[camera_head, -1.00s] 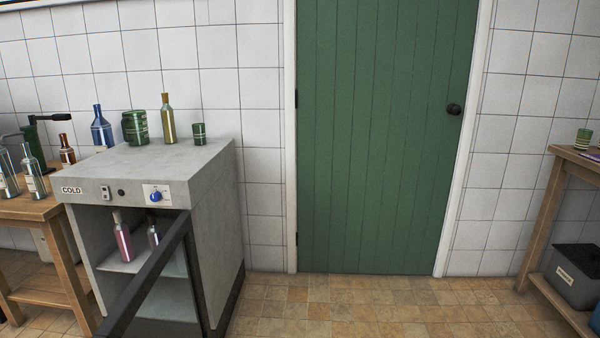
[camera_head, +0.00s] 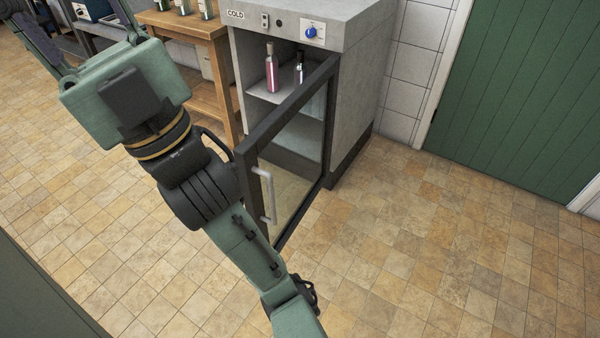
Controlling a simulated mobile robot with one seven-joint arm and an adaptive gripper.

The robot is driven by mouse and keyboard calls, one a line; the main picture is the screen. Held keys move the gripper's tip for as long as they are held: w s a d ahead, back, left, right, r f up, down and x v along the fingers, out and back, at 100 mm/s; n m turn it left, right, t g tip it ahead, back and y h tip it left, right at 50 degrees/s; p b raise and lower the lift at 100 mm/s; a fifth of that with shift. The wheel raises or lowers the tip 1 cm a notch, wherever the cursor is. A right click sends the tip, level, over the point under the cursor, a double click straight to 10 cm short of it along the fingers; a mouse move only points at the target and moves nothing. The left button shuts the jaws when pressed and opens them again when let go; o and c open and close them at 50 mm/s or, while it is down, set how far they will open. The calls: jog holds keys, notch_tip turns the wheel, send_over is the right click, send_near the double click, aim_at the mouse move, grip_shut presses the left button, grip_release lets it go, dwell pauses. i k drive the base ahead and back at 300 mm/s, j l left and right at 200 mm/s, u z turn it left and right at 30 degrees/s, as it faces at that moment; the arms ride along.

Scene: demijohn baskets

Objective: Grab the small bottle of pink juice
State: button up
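The small bottle of pink juice (camera_head: 271,74) stands upright on the upper shelf inside the cold cabinet (camera_head: 350,90). The glass-fronted cabinet door (camera_head: 290,150) with a pale vertical handle (camera_head: 267,190) stands open toward me. A second small bottle (camera_head: 299,70) stands just right of the pink one, partly behind the door's top corner. My arm crosses the left of the picture, in front of and left of the door. My gripper (camera_head: 75,35) is at the upper left, well left of the pink bottle and partly cut off. Its finger opening is unclear.
A wooden table (camera_head: 215,30) with several bottles stands left of the cabinet. The open door juts into the space in front of the shelves. Tiled floor (camera_head: 430,240) is clear at right, before the green door (camera_head: 530,90).

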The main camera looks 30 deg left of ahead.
aim_at(271, 61)
jog(key=j+z, duration=0.15)
jog(key=j, duration=1.35)
jog(key=j+z, duration=0.15)
jog(key=j, duration=0.45)
jog(key=j+z, duration=0.15)
jog(key=j, duration=0.5)
jog(key=k+j+z, duration=0.15)
jog(key=j, duration=0.45)
jog(key=j+z, duration=0.2)
jog(key=j, duration=0.45)
jog(key=j+z, duration=0.1)
jog(key=j, duration=0.35)
jog(key=k+j, duration=0.1)
jog(key=j, duration=0.4)
jog(key=j+z, duration=0.15)
jog(key=j, duration=0.3)
jog(key=k+j+z, duration=0.1)
jog(key=j, duration=0.35)
jog(key=k+j, duration=0.15)
jog(key=j, duration=0.3)
jog(key=i+j, duration=0.1)
jog(key=i, duration=0.5)
jog(key=i+j, duration=0.15)
jog(key=i, duration=0.45)
jog(key=l+z, duration=0.05)
